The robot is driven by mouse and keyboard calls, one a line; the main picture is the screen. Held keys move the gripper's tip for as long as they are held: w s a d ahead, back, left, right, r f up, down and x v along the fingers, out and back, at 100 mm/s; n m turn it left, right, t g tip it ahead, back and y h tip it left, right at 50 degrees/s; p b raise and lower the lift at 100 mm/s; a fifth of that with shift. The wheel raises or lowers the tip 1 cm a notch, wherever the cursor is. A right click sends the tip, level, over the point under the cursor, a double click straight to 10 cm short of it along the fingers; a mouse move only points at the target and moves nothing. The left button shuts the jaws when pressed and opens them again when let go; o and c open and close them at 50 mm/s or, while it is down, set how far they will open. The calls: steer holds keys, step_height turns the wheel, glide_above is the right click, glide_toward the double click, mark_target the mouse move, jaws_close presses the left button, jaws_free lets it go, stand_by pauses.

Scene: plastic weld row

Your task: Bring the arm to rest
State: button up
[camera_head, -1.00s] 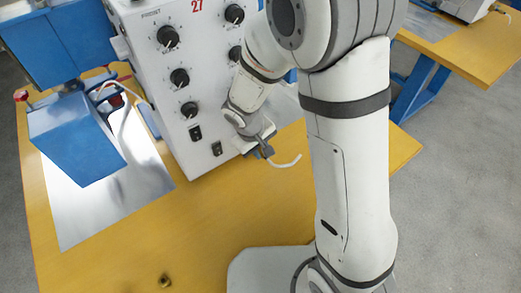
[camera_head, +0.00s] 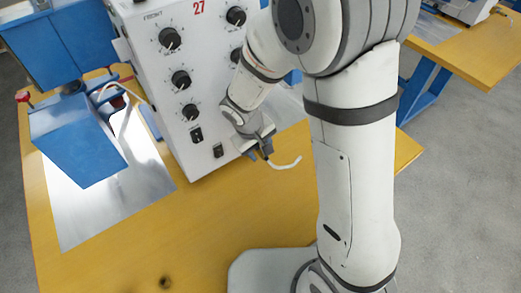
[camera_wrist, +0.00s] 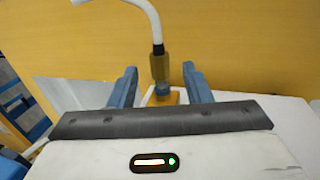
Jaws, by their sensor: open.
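My gripper (camera_head: 262,150) is at the end of my bent arm, beside the right side of the white control box and above the yellow table. In the wrist view my gripper (camera_wrist: 160,84) is open, with its two blue fingers apart. A brass fitting (camera_wrist: 160,67) with a white curved hose (camera_wrist: 147,14) stands in the gap between the fingers, with clear space on either side. The white hose (camera_head: 286,164) also shows just right of the gripper in the head view.
The white control box (camera_head: 183,95) with black knobs stands on the yellow table (camera_head: 130,240). A blue machine head (camera_head: 75,140) hangs over a metal plate (camera_head: 80,220) at left. A small brass piece (camera_head: 165,283) lies near the front. Another table (camera_head: 470,50) is at upper right.

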steer(key=v, duration=0.7)
steer(key=s+d+r+m+y, duration=0.1)
steer(key=s+d+r+m, duration=0.2)
steer(key=s+d+r, duration=0.2)
steer(key=s+d+r+m+t+y, duration=0.1)
steer(key=s+d+r+m, duration=0.2)
steer(key=s+d+r, duration=0.3)
steer(key=s+d, duration=0.1)
steer(key=d, duration=0.3)
steer(key=shift+s+d+r+m, duration=0.2)
steer(key=shift+s+d+m, duration=0.1)
steer(key=shift+d+m, duration=0.1)
steer(key=shift+a, duration=0.1)
steer(key=shift+c, duration=1)
